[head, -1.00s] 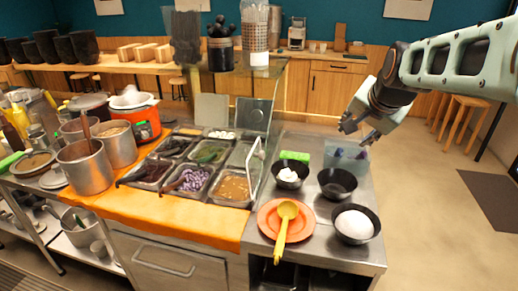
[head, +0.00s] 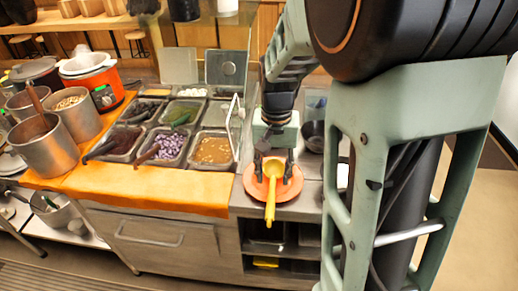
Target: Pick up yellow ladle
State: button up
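The yellow ladle (head: 272,192) lies on the orange plate (head: 253,184) on the steel counter, its handle reaching over the front edge toward me. My gripper (head: 273,177) points down over the plate. Its two dark fingers are spread apart, one on each side of the ladle near its bowl. Whether the fingers touch the ladle or the plate I cannot tell. My arm hides much of the counter to the right.
Steel pans of toppings (head: 212,149) stand left of the plate, with an upright clear panel (head: 233,122) close by. A dark bowl (head: 313,135) is partly hidden behind my arm. An orange cloth (head: 130,193) covers the counter's front. Large pots (head: 47,150) stand at the far left.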

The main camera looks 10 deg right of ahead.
aim_at(271, 197)
notch_tip(271, 197, down, 9)
jog(key=shift+w+r, duration=0.1)
dwell(0.4)
jog(key=shift+c, duration=0.5)
grip_shut()
